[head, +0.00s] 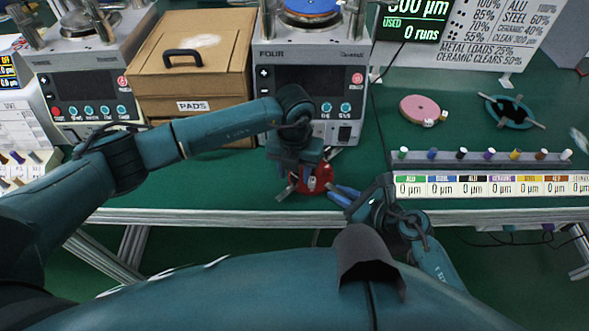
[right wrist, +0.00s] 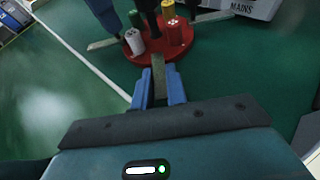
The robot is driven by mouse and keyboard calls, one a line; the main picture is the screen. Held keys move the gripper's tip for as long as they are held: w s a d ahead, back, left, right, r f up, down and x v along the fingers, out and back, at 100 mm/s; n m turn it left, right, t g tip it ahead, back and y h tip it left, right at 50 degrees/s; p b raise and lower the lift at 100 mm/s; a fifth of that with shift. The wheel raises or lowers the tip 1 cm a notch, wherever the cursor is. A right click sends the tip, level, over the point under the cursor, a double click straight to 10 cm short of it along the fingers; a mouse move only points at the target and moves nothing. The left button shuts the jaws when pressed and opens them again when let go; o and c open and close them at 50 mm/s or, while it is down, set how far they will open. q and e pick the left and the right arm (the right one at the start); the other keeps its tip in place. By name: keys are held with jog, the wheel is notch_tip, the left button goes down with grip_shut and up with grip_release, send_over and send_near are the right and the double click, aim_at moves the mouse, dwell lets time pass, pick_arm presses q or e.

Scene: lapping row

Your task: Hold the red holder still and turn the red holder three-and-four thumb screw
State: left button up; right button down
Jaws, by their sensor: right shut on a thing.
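The red holder (head: 322,187) is a round red disc with flat metal arms, near the table's front edge. My right gripper (head: 342,192) is at the holder's front right. Its blue fingers (right wrist: 159,88) are shut on a metal arm of the holder. I cannot tell which screw is which.
Behind stand a lapping machine (head: 310,75) and a cardboard pads box (head: 190,70). To the right are a colour-labelled strip (head: 490,187), a row of small coloured pegs (head: 487,156), a pink disc (head: 418,108) and a teal ring holder (head: 510,112). The green table is clear left of the holder.

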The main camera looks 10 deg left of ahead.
pick_arm(q)
grip_shut()
jog(key=shift+m, duration=0.3)
jog(key=m, duration=1.2)
jog(key=shift+m, duration=0.3)
jog(key=m, duration=0.4)
jog(key=shift+m, duration=0.3)
dwell(0.4)
